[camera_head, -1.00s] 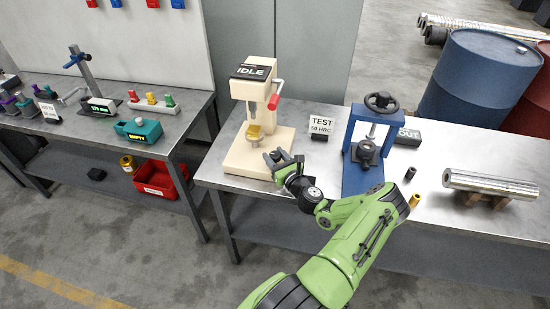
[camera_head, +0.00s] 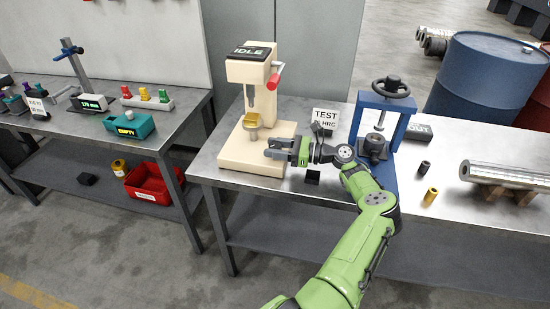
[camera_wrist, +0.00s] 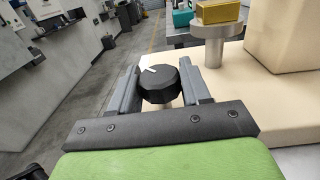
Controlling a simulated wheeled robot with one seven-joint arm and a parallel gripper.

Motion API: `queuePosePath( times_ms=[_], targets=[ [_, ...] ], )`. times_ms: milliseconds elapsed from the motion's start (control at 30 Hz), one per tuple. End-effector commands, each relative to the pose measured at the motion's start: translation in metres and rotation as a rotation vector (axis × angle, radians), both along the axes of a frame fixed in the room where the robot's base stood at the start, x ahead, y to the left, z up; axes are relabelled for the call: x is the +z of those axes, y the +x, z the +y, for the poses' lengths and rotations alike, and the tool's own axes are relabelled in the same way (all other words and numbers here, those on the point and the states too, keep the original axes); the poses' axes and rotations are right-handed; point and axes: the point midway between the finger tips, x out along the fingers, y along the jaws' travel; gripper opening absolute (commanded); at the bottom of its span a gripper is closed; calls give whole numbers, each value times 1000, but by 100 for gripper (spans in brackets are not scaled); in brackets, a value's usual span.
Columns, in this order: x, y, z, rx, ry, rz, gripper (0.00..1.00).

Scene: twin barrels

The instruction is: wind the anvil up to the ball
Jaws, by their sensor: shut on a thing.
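The cream hardness tester (camera_head: 247,151) stands on the right-hand bench, its display (camera_head: 250,50) reading IDLE. A gold block (camera_head: 250,118) rests on the round metal anvil (camera_head: 253,132), which also shows in the wrist view (camera_wrist: 212,50). The slim indenter (camera_head: 250,95) hangs above the block; the ball at its tip is too small to make out. My gripper (camera_head: 274,149) is at the tester's front right. In the wrist view its fingers are shut on a black knob (camera_wrist: 158,84) with a white mark, below and beside the anvil. The head view hides the knob.
A red-handled lever (camera_head: 274,81) juts from the tester's right side. A TEST sign (camera_head: 325,118), a blue press (camera_head: 386,115), small cylinders (camera_head: 431,195) and a metal bar (camera_head: 500,175) stand to the right. The left bench holds other gauges.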

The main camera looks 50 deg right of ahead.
Motion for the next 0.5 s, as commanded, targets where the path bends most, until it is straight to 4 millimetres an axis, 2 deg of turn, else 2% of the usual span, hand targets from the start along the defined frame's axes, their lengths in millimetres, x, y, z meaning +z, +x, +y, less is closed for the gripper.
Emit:
queuePosePath(
  times_ms=[33, 500],
  targets=[
    [-7, 1, -1, 28, 2, -1, 17],
    [-4, 0, 1, 211, 1, 6, 17]
  ],
)
